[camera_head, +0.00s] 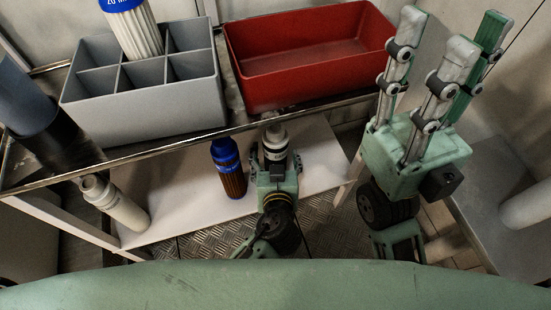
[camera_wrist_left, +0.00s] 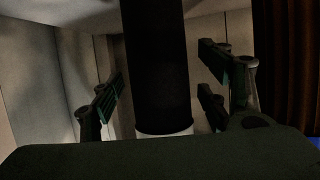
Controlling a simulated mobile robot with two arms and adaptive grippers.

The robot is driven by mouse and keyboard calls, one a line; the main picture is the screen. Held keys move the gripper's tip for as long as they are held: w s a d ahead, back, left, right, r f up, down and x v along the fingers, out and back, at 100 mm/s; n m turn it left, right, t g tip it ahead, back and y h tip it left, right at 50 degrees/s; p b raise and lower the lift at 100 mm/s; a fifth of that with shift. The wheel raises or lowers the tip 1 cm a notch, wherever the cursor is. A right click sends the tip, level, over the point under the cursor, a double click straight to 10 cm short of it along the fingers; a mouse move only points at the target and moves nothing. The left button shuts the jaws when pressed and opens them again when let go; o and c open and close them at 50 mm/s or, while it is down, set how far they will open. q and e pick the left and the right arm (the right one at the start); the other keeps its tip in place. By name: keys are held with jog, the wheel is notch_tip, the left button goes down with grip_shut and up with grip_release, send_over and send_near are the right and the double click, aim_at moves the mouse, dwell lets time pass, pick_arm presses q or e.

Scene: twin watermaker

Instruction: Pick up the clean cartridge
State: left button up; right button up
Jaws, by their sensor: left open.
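The clean cartridge (camera_head: 142,38), white and pleated with a blue cap, stands in a back compartment of the grey divided crate (camera_head: 150,118). Its top is cut off by the frame. My left gripper (camera_head: 273,165) is low by the lower shelf, away from it. In the left wrist view its fingers (camera_wrist_left: 160,90) are open, on either side of a dark cylinder with a white band (camera_wrist_left: 157,65); I cannot tell whether they touch it. My right gripper (camera_head: 447,55) is raised at the right, fingers up, open and empty.
A brown cartridge with a blue cap (camera_head: 229,170) stands on the lower white shelf (camera_head: 185,207), left of my left gripper. An empty red bin (camera_head: 310,62) is beside the crate. A dark blue cylinder (camera_head: 28,100) and a pale cylinder (camera_head: 116,206) are at the left.

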pick_arm(q)
jog(key=c, duration=1.5)
jog(key=shift+c, duration=0.3)
jog(key=shift+r, duration=0.1)
